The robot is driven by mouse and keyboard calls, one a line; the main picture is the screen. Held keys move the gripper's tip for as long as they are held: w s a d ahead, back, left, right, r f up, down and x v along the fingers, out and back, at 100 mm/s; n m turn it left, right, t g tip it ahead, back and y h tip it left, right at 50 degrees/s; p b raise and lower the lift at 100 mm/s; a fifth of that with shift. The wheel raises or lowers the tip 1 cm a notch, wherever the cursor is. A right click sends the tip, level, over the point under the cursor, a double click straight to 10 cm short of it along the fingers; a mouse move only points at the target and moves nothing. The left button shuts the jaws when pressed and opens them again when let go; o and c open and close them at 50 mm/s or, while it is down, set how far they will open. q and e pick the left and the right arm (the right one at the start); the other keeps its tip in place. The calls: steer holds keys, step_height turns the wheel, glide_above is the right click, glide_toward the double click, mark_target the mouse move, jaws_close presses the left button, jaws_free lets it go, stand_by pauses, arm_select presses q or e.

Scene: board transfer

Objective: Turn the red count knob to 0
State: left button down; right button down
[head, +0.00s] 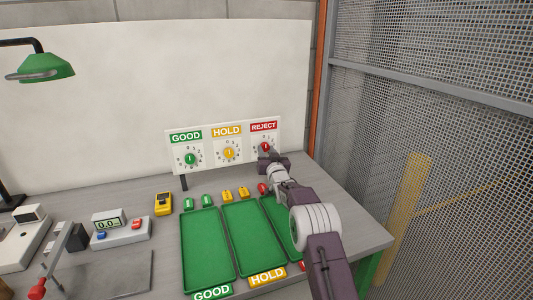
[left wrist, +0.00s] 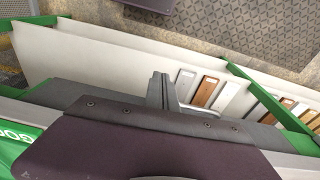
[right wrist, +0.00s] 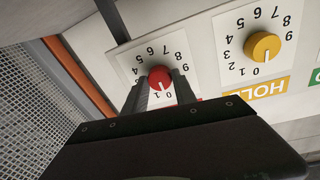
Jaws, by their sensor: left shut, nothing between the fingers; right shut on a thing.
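The red count knob (right wrist: 159,77) is on the white dial panel under the REJECT label (head: 263,127). My right gripper (right wrist: 160,88) is shut on the knob, one dark finger on each side. In the right wrist view, where the digits are upside down, the knob's white pointer points down toward the 0 and 1 side; the exact digit is hard to tell. In the head view the red knob (head: 265,147) is partly hidden by my right gripper (head: 267,157). My left gripper (left wrist: 161,88) is shut and empty, seen only in the left wrist view.
The yellow HOLD knob (head: 229,153) and green GOOD knob (head: 191,159) sit left of the red one. Green trays (head: 207,245) lie below the panel. A mesh fence (head: 440,120) stands at the right. Boards (left wrist: 205,91) stand in a rack near my left gripper.

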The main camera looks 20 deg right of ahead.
steer(key=c, duration=1)
jaws_free()
steer(key=s, duration=0.3)
steer(key=s+b, duration=0.1)
steer(key=s, duration=0.2)
steer(key=s+a, duration=0.1)
steer(key=s, duration=0.2)
steer(key=shift+f+b, duration=0.25)
steer(key=shift+b, duration=0.05)
